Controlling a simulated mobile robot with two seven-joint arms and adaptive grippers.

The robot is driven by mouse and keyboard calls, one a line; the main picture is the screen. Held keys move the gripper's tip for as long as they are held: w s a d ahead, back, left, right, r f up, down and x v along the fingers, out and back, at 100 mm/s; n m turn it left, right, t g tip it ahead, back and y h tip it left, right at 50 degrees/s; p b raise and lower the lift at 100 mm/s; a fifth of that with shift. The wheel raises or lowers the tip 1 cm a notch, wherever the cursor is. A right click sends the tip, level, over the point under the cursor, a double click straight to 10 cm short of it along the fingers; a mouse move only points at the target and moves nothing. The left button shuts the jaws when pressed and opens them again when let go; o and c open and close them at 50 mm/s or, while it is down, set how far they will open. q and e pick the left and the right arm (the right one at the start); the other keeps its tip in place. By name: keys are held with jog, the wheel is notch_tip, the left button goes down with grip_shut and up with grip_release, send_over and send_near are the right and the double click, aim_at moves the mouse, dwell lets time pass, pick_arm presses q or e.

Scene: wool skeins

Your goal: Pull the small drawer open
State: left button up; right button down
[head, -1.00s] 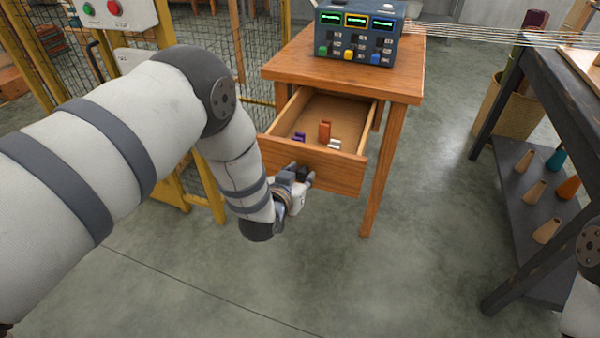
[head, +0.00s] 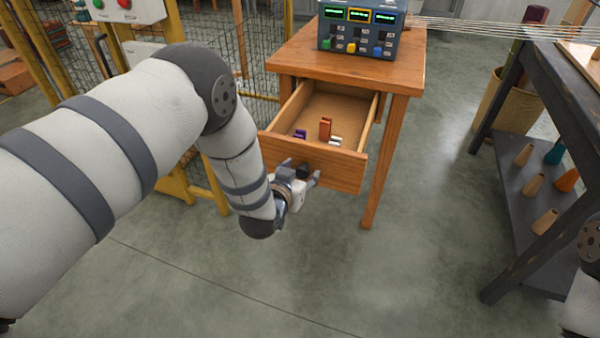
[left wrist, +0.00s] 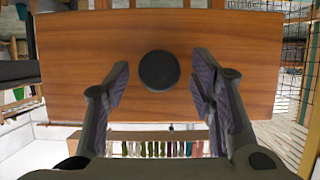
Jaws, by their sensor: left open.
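The small wooden drawer (head: 318,161) stands pulled out from the wooden table (head: 352,62), with its inside in view. Several small items lie in it, among them an orange block (head: 325,128), a purple one (head: 300,135) and a pale one (head: 335,141). My left gripper (head: 309,176) is in front of the drawer front. In the left wrist view my left gripper (left wrist: 160,88) is open, its fingers on either side of the round dark knob (left wrist: 159,70), with gaps on both sides. My right gripper is not in view.
A control box (head: 361,30) with lit displays stands on the table. At the right is a dark shelf (head: 515,190) holding several cones, with a woven basket (head: 510,105) behind it. A yellow-framed mesh fence is at the left. The floor before the drawer is clear.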

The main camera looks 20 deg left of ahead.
pick_arm(q)
jog(key=v, duration=1.2)
jog(key=s+a+f+g+p, duration=0.1)
jog(key=s+f+g, duration=0.2)
jog(key=s+f, duration=0.3)
jog(key=s+a+f+g, duration=0.1)
jog(key=s+f+g, duration=0.3)
jog(key=s, duration=0.5)
jog(key=s+a+g, duration=0.1)
jog(key=s+g, duration=0.3)
jog(key=s, duration=0.8)
jog(key=s+a+f+g+p, duration=0.1)
jog(key=s+g, duration=0.4)
jog(key=s, duration=0.8)
jog(key=shift+s+a+n, duration=0.35)
jog(key=shift+a+n, duration=0.05)
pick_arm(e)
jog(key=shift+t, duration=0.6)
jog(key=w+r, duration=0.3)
